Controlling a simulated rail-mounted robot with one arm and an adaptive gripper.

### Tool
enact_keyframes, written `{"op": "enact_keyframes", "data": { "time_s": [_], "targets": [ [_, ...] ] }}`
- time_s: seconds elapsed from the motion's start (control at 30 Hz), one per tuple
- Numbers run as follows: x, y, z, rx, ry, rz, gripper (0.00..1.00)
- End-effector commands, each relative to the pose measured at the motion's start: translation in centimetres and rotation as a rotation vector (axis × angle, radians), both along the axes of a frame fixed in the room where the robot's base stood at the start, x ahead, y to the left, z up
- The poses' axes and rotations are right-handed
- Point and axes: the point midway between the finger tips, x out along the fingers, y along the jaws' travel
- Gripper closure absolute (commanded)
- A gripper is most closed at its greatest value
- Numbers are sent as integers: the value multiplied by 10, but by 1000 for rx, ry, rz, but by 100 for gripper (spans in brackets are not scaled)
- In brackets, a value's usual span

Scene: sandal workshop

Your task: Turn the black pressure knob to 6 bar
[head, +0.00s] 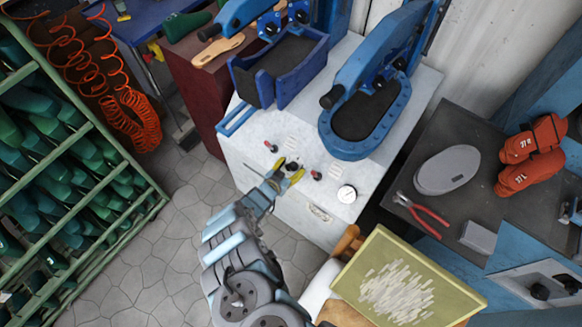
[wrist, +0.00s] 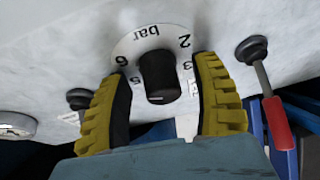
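The black pressure knob (wrist: 158,77) sits on a white round dial plate (wrist: 128,44) on the pale machine face in the wrist view. The dial reads upside down: "bar" at the top, 2 and 3 on the right, 5 and 6 on the left. A pale mark on the knob's rim points down in the picture, away from "bar" and not at the 6. My gripper (wrist: 165,105) has yellow ribbed fingers with black pads, open on either side of the knob with gaps visible. In the head view my gripper (head: 285,174) is at the machine front and largely hides the knob.
A red-handled lever (wrist: 278,122) stands close right of my gripper in the wrist view. A round gauge (head: 347,194) is on the panel. Two blue presses (head: 280,65) (head: 365,110) stand on the machine. A table with red pliers (head: 422,214) is at right, a green shoe rack (head: 75,130) at left.

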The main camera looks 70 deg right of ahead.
Motion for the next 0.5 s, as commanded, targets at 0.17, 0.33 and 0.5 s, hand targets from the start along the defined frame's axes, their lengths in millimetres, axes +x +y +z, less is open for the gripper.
{"op": "enact_keyframes", "data": {
  "time_s": [0.17,0.33,0.5],
  "targets": [
    [0,1,1,0,0,0,36],
    [2,7,4,0,-1,0,36],
    [5,22,9,3,0,0,36]
  ]
}}
